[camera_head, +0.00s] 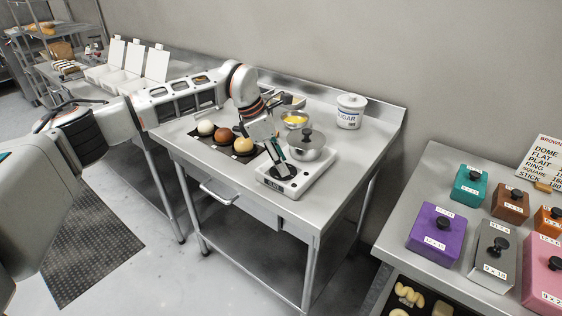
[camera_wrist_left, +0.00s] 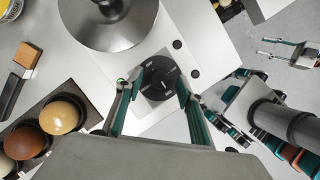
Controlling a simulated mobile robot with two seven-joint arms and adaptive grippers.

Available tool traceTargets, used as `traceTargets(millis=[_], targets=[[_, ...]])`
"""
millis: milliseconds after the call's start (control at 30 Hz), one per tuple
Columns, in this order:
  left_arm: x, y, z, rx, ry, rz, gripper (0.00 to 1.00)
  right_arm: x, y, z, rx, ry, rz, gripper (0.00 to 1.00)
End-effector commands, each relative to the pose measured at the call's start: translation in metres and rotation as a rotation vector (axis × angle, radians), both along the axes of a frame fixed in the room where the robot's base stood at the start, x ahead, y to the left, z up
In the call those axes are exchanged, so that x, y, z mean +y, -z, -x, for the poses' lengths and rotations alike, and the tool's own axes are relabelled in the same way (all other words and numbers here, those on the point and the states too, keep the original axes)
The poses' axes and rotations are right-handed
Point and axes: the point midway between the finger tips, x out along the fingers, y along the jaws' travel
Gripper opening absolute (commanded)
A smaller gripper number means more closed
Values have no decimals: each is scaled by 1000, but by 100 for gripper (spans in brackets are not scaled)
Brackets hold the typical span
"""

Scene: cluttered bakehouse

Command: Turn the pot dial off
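A white hot plate (camera_head: 307,183) stands on the steel table, with a lidded steel pot (camera_head: 308,152) on it. In the left wrist view the pot (camera_wrist_left: 105,28) is at the top, and the round black dial (camera_wrist_left: 158,78) is on the plate's white top in front of it. My left gripper (camera_wrist_left: 160,82) is open above the dial, one finger on each side. I cannot tell whether the fingers touch it. In the head view my left gripper (camera_head: 284,172) hides most of the dial. My right gripper (camera_wrist_left: 268,48) shows small at the wrist view's right edge, fingers apart, empty.
Several dough balls (camera_head: 224,135) sit on a dark tray left of the hot plate. A yellow-filled bowl (camera_head: 295,119) and a sugar jar (camera_head: 350,111) stand behind the pot. The table's front right corner is clear. Coloured lidded boxes (camera_head: 436,231) stand on another table.

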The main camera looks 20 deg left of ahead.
Motion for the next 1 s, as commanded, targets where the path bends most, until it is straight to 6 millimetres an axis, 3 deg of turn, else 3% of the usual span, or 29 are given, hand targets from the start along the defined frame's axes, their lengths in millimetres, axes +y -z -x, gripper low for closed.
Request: traceTargets(millis=[333, 367, 500, 1000], targets=[[-2, 6, -1, 1, -1, 1, 38, 0, 0, 0, 1, 0, 0, 33], [-2, 6, -1, 1, -1, 1, 35, 0, 0, 0, 0, 0, 0, 33], [-2, 6, -1, 1, -1, 1, 0, 0, -2, -1, -2, 1, 0, 33], [-2, 5, 0, -1, -88, 1, 0, 0, -5, -2, -6, 2, -2, 33]])
